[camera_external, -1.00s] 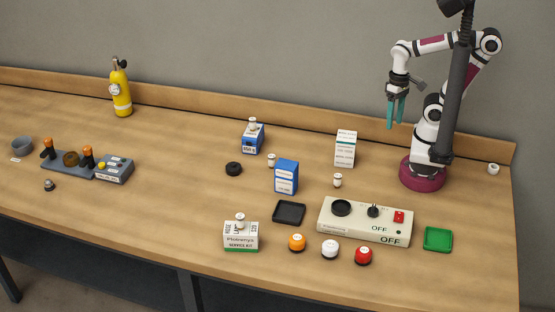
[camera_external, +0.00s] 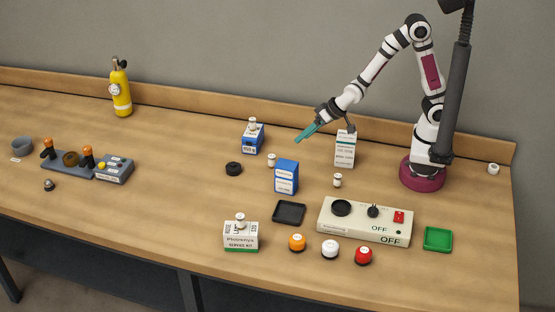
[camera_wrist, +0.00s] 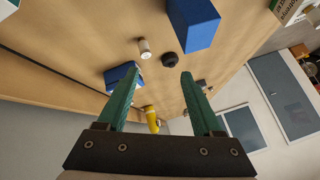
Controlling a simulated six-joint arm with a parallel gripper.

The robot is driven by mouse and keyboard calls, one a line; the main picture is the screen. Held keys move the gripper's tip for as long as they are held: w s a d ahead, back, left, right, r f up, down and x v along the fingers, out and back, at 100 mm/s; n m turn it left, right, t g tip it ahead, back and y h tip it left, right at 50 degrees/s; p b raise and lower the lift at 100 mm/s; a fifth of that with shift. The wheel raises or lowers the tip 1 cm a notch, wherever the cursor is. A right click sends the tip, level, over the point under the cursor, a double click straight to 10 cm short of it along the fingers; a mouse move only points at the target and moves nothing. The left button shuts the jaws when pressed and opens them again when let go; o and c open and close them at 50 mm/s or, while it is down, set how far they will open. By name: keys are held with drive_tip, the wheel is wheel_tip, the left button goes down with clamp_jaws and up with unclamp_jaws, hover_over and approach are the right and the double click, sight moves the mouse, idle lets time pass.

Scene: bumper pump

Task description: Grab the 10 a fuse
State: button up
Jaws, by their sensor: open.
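Several small white fuse-like cylinders are in view, and their ratings are too small to read. One (camera_external: 271,160) stands on the table between two blue boxes and also shows in the wrist view (camera_wrist: 144,48). Another (camera_external: 252,123) sits on the rear blue box, one (camera_external: 337,181) stands near the control box, one (camera_external: 240,220) sits on the service kit box, and one (camera_external: 493,169) is at the far right. I cannot tell which is 10 A. My gripper (camera_external: 299,139) is open and empty, above the table behind the front blue box; its teal fingers (camera_wrist: 161,80) frame empty space.
The rear blue box (camera_external: 252,142), front blue box (camera_external: 286,178) and tall white box (camera_external: 345,150) stand near my gripper. A black knob (camera_external: 233,169) lies left of the middle cylinder. A control box (camera_external: 365,222) and a black tray (camera_external: 289,212) are in front.

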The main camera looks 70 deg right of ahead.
drive_tip(key=w+f+n+t+h, duration=0.1)
drive_tip(key=w+f+t+h, duration=0.3)
drive_tip(key=w+f+t, duration=0.15)
approach(272, 162)
drive_tip(key=shift+n, duration=0.3)
drive_tip(key=x, duration=0.2)
drive_tip(key=d+x, duration=0.1)
drive_tip(key=x, duration=0.1)
drive_tip(key=shift+w+f, duration=0.1)
drive_tip(key=shift+w, duration=0.05)
drive_tip(key=x, duration=0.4)
drive_tip(key=shift+w+d, duration=0.1)
drive_tip(key=shift+w, duration=0.2)
clamp_jaws()
